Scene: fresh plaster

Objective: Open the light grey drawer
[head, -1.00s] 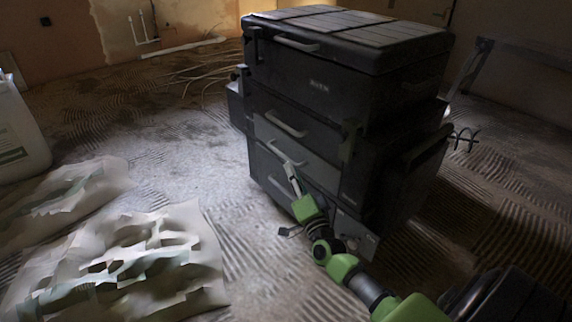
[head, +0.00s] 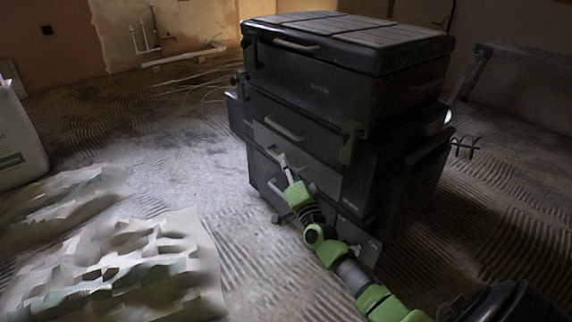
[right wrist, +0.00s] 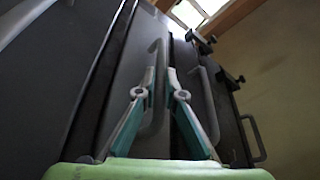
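The light grey drawer (head: 322,172) is in the front of a tall dark cabinet in the head view. Its front looks close to the cabinet; whether it stands slightly out I cannot tell. My right gripper (head: 284,163) reaches its grey bar handle from the front. In the right wrist view, the handle (right wrist: 158,58) runs between the two fingers of my right gripper (right wrist: 161,72). The fingers lean in close on both sides of the bar and look shut on it. The gripper hides much of the handle in the head view. My left gripper is not in view.
The cabinet (head: 345,85) has other handles above (head: 285,128). Crumpled pale sheets (head: 150,265) lie on the ridged floor at left, by a white container (head: 18,140). The floor in front of the cabinet is mostly clear. A trestle (head: 520,58) stands at right.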

